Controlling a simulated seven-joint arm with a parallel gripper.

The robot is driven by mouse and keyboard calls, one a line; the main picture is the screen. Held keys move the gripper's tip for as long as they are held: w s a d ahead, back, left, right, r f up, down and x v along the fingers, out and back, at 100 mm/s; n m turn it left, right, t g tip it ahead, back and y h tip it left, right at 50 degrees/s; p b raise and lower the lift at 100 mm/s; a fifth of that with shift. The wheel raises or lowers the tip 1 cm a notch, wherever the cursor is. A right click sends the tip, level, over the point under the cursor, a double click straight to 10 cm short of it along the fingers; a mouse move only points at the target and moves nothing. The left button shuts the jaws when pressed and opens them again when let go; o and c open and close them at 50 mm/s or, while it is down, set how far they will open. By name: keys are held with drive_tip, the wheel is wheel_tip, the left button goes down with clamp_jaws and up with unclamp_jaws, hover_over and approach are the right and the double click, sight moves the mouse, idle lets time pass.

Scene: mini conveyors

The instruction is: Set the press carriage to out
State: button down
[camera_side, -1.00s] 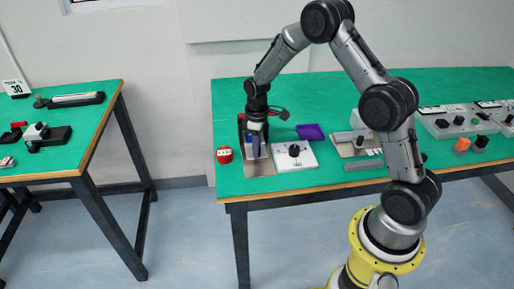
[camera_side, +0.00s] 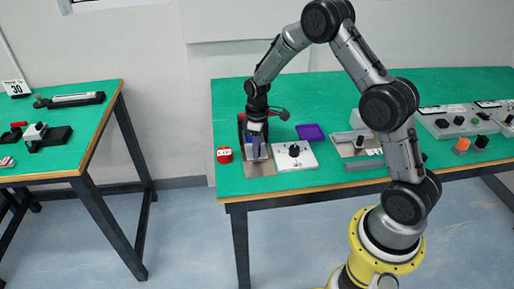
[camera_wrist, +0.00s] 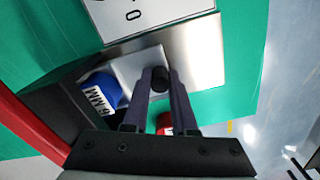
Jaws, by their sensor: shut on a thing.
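The press (camera_side: 244,132) stands near the front left corner of the green table, with a bare metal base plate (camera_side: 259,171) at its front. In the wrist view its pale carriage (camera_wrist: 128,62) lies over the metal plate (camera_wrist: 195,55) and bears a black knob (camera_wrist: 160,80). A blue piece marked "6 MM" (camera_wrist: 103,92) is beside the carriage, at the press body. My gripper (camera_side: 256,155) points down at the press; in the wrist view its fingertips (camera_wrist: 160,76) are shut on the knob. The carriage is mostly hidden by my fingers in the side view.
A red labelled can (camera_side: 224,155) stands left of the press. A white dial box (camera_side: 295,156) is close on its right, with a purple tray (camera_side: 310,132) behind. Grey control boxes (camera_side: 450,122) stand farther right. Free green table lies behind the press.

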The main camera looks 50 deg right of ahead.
drive_tip(key=s+a, duration=0.6)
drive_tip(key=shift+a, duration=0.15)
drive_tip(key=c, duration=0.7)
unclamp_jaws()
drive_tip(key=shift+s, duration=0.1)
drive_tip(key=shift+r, duration=0.5)
wheel_tip(320, 180, up, 13)
drive_tip(key=shift+f, duration=0.1)
